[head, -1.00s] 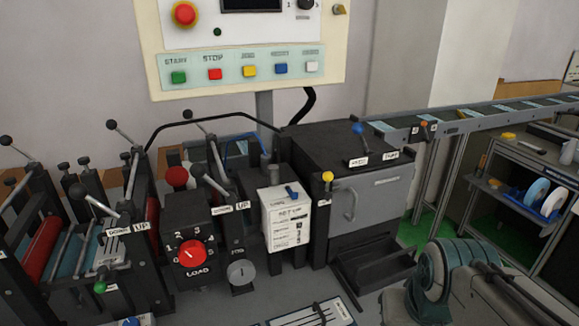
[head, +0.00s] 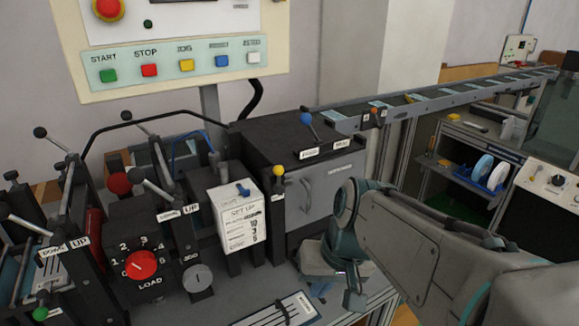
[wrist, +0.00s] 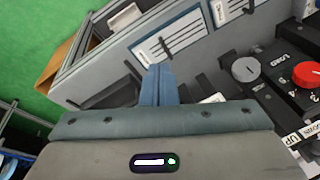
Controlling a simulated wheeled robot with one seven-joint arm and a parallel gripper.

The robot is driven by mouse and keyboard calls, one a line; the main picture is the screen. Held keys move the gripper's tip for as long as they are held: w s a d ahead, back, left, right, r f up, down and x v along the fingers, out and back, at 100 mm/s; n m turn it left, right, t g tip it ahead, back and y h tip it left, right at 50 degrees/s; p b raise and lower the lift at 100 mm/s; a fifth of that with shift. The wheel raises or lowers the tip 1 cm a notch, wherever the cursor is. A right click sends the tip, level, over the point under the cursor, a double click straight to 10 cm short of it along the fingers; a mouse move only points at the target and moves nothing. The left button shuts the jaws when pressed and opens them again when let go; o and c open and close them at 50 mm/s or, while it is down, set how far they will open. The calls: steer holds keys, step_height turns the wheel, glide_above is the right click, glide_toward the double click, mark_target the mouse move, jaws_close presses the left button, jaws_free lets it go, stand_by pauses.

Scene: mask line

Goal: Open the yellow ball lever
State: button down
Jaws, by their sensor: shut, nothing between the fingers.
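The yellow ball lever (head: 278,170) stands on a short dark stem at the left front edge of the black-topped grey cabinet (head: 318,190), beside the white SET UP box (head: 235,215). A small label is just below the ball. The lever does not show clearly in the wrist view. My gripper shows in the wrist view (wrist: 158,84) with its blue-grey fingers together and nothing between them. In the head view my arm reaches in from the right, its wrist end low in front of the cabinet, to the right of and below the lever. The fingertips are hard to make out there.
A blue ball lever (head: 306,118) stands on the cabinet top. Left are the red LOAD dial (head: 141,265) and a grey dial (head: 197,278), also in the wrist view (wrist: 245,69). A conveyor (head: 440,100) runs back right. A paper card (head: 275,312) lies on the bench front.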

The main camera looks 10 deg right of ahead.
steer(key=w+d+r+m+t+y+b, duration=0.2)
steer(key=w+r+m+y, duration=0.15)
steer(key=w+y, duration=0.6)
steer(key=w+d+r+m+t+y+b, duration=0.1)
steer(key=w+d+r+t, duration=0.5)
steer(key=w+d, duration=0.3)
steer(key=d+r, duration=0.1)
steer(key=d, duration=0.1)
steer(key=shift+w+d, duration=0.35)
steer(key=shift+w, duration=0.05)
steer(key=shift+a+r, duration=0.1)
steer(key=p+x, duration=0.1)
steer(key=x, duration=0.3)
steer(key=s+a+p+x, duration=0.1)
steer(key=x, duration=0.3)
steer(key=s+p+x, duration=0.1)
steer(key=x, duration=0.3)
steer(key=shift+w+a+p, duration=0.2)
steer(key=shift+a+p, duration=0.2)
steer(key=shift+a, duration=0.25)
steer(key=shift+b, duration=0.4)
